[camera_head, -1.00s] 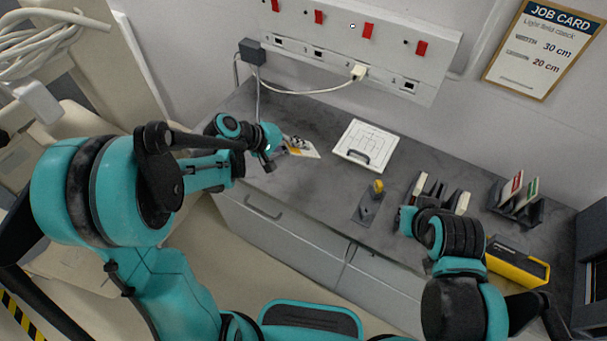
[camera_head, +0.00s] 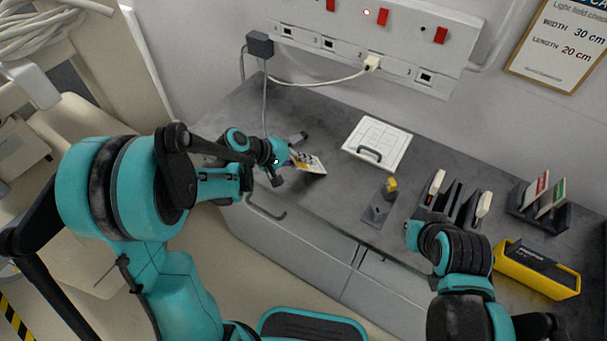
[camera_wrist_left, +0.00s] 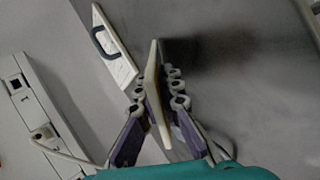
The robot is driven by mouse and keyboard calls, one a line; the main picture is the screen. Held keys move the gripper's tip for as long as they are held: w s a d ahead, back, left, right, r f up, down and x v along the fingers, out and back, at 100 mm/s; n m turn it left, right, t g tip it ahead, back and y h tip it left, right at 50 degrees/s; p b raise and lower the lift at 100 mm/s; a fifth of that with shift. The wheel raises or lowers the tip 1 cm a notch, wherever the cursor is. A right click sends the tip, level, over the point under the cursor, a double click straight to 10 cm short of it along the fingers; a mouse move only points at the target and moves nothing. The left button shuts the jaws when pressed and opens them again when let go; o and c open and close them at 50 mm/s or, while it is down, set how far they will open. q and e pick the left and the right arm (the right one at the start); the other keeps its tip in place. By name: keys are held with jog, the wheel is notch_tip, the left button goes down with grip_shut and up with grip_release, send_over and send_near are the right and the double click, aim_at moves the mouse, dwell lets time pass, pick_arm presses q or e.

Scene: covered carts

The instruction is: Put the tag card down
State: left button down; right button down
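The tag card (camera_head: 311,163) is a thin pale card with yellow and dark print, above the left part of the grey counter. My left gripper (camera_head: 292,157) is shut on it. In the left wrist view the tag card (camera_wrist_left: 153,85) shows nearly edge-on between the fingers (camera_wrist_left: 157,98), with a dark shadow on the counter beside it. I cannot tell whether its lower edge touches the counter. My right gripper (camera_head: 414,236) is over the counter's front right; its fingers are mostly hidden.
A white board with a dark handle (camera_head: 377,144) lies right of the card. A dark plate with a yellow knob (camera_head: 379,207), a slotted rack (camera_head: 455,203), a card holder (camera_head: 538,206) and a yellow case (camera_head: 537,270) stand further right. Bare counter (camera_head: 325,200) lies in front of the card.

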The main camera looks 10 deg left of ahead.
aim_at(293, 160)
pick_arm(q)
jog(key=c, duration=1.9)
grip_release()
jog(key=p+v, duration=0.3)
jog(key=v, duration=0.4)
jog(key=shift+a+r+p, duration=0.15)
jog(key=shift+r+p, duration=0.1)
jog(key=shift+p, duration=0.15)
jog(key=shift+s+a+r, duration=0.1)
jog(key=shift+s+a, duration=0.1)
jog(key=shift+s, duration=0.05)
jog(key=r+p, duration=0.2)
jog(key=s+a+r+p, duration=0.1)
jog(key=r+p, duration=0.1)
jog(key=r, duration=0.1)
jog(key=a+r+p, duration=0.1)
jog(key=r+p, duration=0.1)
jog(key=r, duration=0.1)
jog(key=shift+s, duration=0.15)
